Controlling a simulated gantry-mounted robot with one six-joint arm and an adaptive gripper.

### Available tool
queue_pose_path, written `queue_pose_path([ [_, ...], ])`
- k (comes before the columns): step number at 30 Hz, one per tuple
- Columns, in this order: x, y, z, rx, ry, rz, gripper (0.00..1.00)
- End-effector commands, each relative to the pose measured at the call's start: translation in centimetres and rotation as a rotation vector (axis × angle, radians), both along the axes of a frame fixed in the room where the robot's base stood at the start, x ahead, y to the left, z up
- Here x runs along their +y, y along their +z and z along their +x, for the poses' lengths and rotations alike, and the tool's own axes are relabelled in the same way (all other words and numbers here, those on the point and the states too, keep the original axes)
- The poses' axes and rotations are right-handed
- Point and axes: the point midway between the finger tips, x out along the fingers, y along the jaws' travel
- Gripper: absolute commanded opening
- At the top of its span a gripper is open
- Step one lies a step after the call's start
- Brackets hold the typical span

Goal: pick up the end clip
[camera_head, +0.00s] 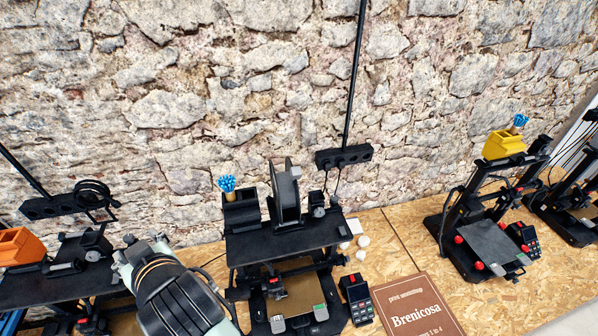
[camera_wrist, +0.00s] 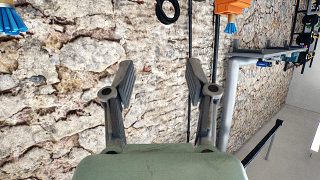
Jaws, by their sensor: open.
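I cannot pick out the end clip for certain in either view. Small grey blocks sit at the front corners of the middle printer's bed, one at the left (camera_head: 278,323) and one at the right (camera_head: 321,312); they are too small to identify. My gripper (camera_wrist: 160,80) is open and empty in the wrist view, with two dark fingers spread apart and the stone wall behind them. In the head view my arm is at the lower left, beside the middle printer (camera_head: 290,243), and its fingertips cannot be made out.
Small white pieces (camera_head: 363,241) lie on the chipboard bench (camera_head: 380,262) right of the middle printer. A brown "Brenicosa" sign (camera_head: 415,306) lies in front of them. Another printer (camera_head: 487,240) stands at the right. An orange bin (camera_head: 20,246) is at the far left. Power strips (camera_head: 343,157) hang on the wall.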

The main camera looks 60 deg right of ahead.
Motion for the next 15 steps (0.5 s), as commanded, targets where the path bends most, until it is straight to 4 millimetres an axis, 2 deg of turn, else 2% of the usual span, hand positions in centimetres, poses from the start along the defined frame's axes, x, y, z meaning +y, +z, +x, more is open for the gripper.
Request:
queue_pose_path([
  [1, -4.0, 0.5, 0.6, 0.049, -0.062, 0.015, 0.56],
  [2, -6.5, 0.4, 0.6, 0.09, -0.1, 0.029, 0.56],
  [3, -10.1, 0.2, 0.3, 0.151, -0.156, 0.053, 0.56],
  [5, -16.0, 0.0, -1.1, 0.258, -0.248, 0.104, 0.56],
  [6, -19.9, 0.1, -2.7, 0.331, -0.312, 0.147, 0.56],
  [8, -25.1, 0.4, -5.9, 0.437, -0.404, 0.218, 0.56],
  [9, -27.9, 0.8, -8.2, 0.499, -0.456, 0.266, 0.56],
  [12, -32.0, 1.6, -12.7, 0.605, -0.543, 0.358, 0.56],
  [15, -33.5, 2.0, -14.9, 0.65, -0.579, 0.402, 0.56],
])
